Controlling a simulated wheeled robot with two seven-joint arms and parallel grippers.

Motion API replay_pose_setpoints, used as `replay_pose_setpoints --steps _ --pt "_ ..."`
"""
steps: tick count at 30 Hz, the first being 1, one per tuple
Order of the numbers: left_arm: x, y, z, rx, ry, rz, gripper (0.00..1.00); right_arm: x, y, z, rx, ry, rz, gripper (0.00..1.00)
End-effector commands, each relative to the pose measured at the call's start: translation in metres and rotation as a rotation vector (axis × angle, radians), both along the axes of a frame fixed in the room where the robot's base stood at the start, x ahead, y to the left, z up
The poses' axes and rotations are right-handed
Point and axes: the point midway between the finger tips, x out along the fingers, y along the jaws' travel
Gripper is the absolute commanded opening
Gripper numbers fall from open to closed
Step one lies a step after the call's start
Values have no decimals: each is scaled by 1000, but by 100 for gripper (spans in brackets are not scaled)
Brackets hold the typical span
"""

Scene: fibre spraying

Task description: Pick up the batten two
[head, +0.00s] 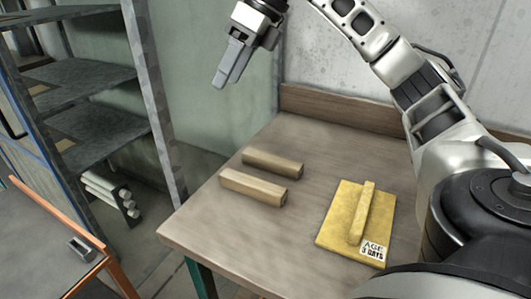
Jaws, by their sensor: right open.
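Two wooden battens lie side by side on the brown table (215,225). The farther batten (272,162) and the nearer batten (252,188) are apart, with a narrow gap between them. Neither shows a readable mark, so I cannot tell which one is batten two. My right gripper (226,80) is open and empty, high above the table's back left side, pointing down and left. It touches neither batten. My left gripper is out of the picture.
A yellow board (331,236) with a yellow bar (362,213) on it and a label reading "AGE 3 DAYS" lies to the right. A wooden ledge (340,107) edges the table's back. A metal shelf (85,103) stands left. The table's front left is clear.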

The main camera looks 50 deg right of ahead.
Motion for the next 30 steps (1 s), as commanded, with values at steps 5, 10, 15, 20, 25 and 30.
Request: replay_pose_setpoints --steps 5,10,15,20,25,30 --pt "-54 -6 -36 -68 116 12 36 -3 -8 -56 -198 199 -101 56" --pt "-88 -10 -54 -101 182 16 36 -11 -18 -86 -343 312 -183 56" --pt "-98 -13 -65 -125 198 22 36 -15 -21 -114 -394 350 -211 56" --pt "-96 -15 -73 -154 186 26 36 -15 -20 -150 -392 350 -208 56" --pt "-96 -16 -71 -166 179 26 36 -16 -21 -180 -393 350 -209 56" --pt "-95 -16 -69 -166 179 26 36 -15 -21 -198 -392 345 -210 56"
